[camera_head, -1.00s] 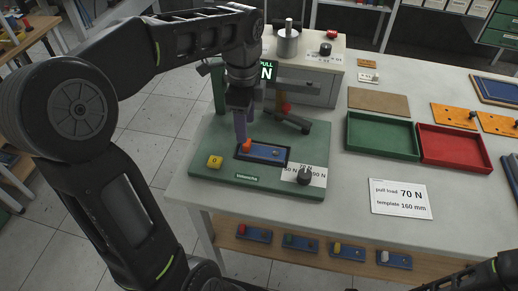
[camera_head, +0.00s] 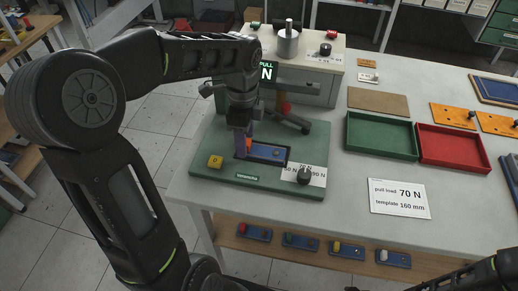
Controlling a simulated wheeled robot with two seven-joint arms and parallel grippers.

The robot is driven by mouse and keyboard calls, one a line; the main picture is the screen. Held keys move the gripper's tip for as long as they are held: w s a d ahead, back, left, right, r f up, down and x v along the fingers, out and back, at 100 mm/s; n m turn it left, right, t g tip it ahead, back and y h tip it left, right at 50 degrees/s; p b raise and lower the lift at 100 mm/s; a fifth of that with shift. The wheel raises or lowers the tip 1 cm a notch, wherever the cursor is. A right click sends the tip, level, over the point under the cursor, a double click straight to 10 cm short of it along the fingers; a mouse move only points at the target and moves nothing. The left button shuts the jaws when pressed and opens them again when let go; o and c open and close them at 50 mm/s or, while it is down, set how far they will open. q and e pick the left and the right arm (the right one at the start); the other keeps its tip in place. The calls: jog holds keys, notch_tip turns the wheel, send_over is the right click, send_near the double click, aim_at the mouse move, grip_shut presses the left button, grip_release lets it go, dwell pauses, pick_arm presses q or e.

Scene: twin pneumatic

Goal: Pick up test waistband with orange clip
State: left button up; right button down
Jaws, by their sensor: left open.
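The blue waistband piece with the orange clip (camera_head: 264,152) lies in the dark recess of the green test fixture (camera_head: 215,183). Its orange clip (camera_head: 249,144) is partly hidden behind my left gripper. My left gripper (camera_head: 241,152) is open and points down at the left end of the blue piece, with its fingers at the clip. I cannot tell if the fingers touch the clip. At the lower right edge only part of my right arm shows; its gripper is out of view.
The fixture carries a yellow button (camera_head: 215,162) and a black knob (camera_head: 304,176). A green tray (camera_head: 383,155) and a red tray (camera_head: 453,163) stand to the right. A card (camera_head: 399,198) reads 70 N and 160 mm. Several blue pieces lie on the shelf (camera_head: 315,252) below.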

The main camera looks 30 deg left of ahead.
pick_arm(q)
jog(key=shift+c, duration=0.2)
grip_shut()
dwell(0.5)
